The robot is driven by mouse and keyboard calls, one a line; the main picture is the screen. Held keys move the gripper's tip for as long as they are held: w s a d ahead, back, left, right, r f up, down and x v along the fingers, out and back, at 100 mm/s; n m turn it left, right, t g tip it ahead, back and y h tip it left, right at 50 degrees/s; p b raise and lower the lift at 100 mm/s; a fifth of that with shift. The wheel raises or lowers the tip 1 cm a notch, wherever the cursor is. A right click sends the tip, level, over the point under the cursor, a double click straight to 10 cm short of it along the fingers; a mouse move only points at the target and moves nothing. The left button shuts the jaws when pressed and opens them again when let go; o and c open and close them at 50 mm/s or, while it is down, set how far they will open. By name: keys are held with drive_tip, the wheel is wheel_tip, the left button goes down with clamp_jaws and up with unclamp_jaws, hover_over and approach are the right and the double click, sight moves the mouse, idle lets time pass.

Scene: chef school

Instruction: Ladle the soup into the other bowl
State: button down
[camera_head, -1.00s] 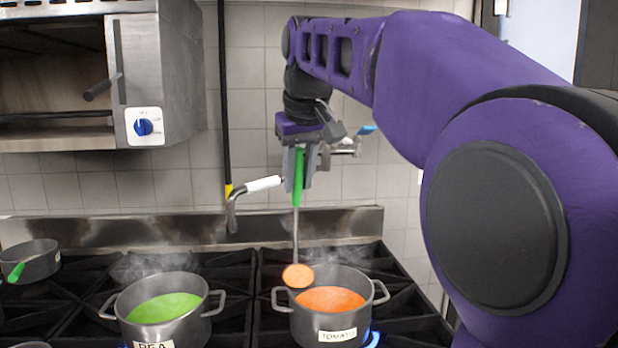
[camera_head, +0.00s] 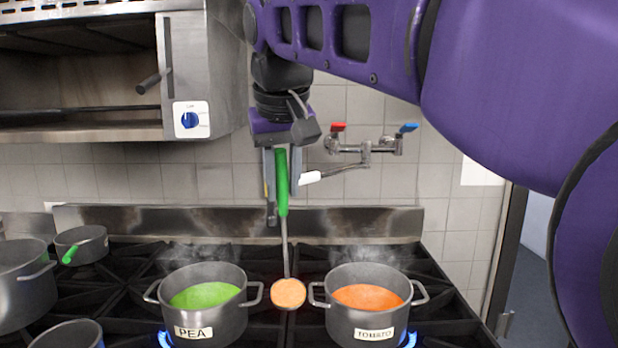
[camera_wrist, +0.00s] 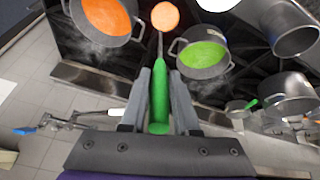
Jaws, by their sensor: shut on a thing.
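My gripper (camera_head: 277,200) is shut on the green handle of a ladle (camera_head: 282,190), which hangs almost upright. The ladle's bowl (camera_head: 288,293) is full of orange soup and hangs between the two pots. The steaming pot labelled TOMATO (camera_head: 340,322) holds orange soup (camera_head: 368,297) and stands to its right. The pot labelled PEA (camera_head: 225,318) holds green soup (camera_head: 205,295) and stands to its left. In the wrist view, the ladle's handle (camera_wrist: 160,95) lies between the fingers, with the full ladle bowl (camera_wrist: 165,17) beyond, between the tomato pot (camera_wrist: 110,40) and pea pot (camera_wrist: 204,70).
Blue flames (camera_head: 166,339) burn under both pots on the black stove grates (camera_head: 440,290). More pots (camera_head: 28,290) stand at left, one small pot (camera_head: 82,244) with a green handle in it. A wall tap (camera_head: 362,148) is behind my gripper. An oven (camera_head: 185,80) hangs upper left.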

drive_tip(key=s+a+p, duration=0.2)
drive_tip(key=s+a, duration=0.7)
drive_tip(key=a, duration=0.3)
drive_tip(key=shift+s+r, duration=0.15)
idle(0.3)
drive_tip(key=w+d+b, duration=0.2)
drive_tip(key=w+d, duration=0.5)
drive_tip(key=d, duration=0.3)
drive_tip(key=shift+w, duration=0.35)
drive_tip(key=shift+w+d, duration=0.1)
